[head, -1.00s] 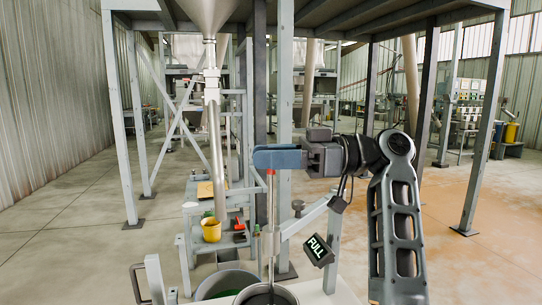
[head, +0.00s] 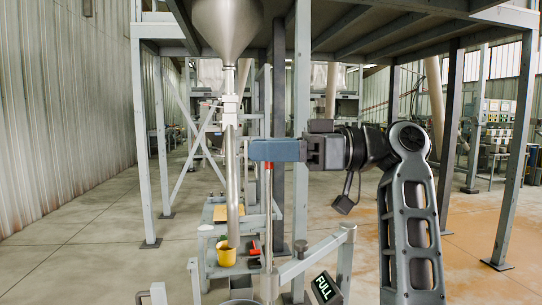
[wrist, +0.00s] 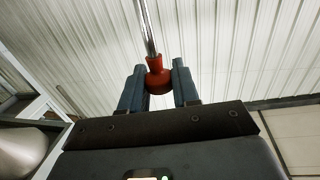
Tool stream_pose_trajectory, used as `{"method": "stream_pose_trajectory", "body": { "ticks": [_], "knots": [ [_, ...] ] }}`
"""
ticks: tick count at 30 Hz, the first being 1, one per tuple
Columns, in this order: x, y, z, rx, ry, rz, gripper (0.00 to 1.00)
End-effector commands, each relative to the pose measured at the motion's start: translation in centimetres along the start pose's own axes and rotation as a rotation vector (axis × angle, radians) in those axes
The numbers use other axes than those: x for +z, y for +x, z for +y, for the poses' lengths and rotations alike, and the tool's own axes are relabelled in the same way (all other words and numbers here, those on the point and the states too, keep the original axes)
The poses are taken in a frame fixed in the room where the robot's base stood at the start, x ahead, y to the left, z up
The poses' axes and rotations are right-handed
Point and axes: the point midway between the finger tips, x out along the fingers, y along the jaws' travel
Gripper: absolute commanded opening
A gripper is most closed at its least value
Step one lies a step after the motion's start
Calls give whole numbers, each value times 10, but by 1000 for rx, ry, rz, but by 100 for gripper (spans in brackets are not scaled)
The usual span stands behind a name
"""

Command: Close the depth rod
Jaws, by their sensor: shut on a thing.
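The depth rod (head: 268,188) stands upright below my gripper (head: 262,151), red in its upper part and running down to the bottom edge of the head view. My gripper's blue fingers reach left from the wrist and cover the rod's top. In the wrist view, the rod's red knob (wrist: 157,78) sits between the two fingers (wrist: 158,88), which are shut on it. The bare metal shaft (wrist: 147,25) extends away from the knob. The rod's lower end and what it stands in are mostly cut off below the picture.
A black sign reading FULL (head: 325,288) hangs near the rod, below a grey rail (head: 318,250). Frame posts stand around; open floor lies left.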

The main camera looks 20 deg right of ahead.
Motion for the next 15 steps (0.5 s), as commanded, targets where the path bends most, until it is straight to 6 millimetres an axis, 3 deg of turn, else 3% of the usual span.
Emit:
{"method": "stream_pose_trajectory", "body": {
  "ticks": [5, 6, 12, 15],
  "knots": [
    [-9, -1, 0, 7, -12, 15, 0],
    [-10, -2, 0, 7, -12, 15, 32],
    [-9, -1, 0, 6, -11, 14, 52],
    [-7, -1, 0, 5, -10, 12, 52]
  ]
}}
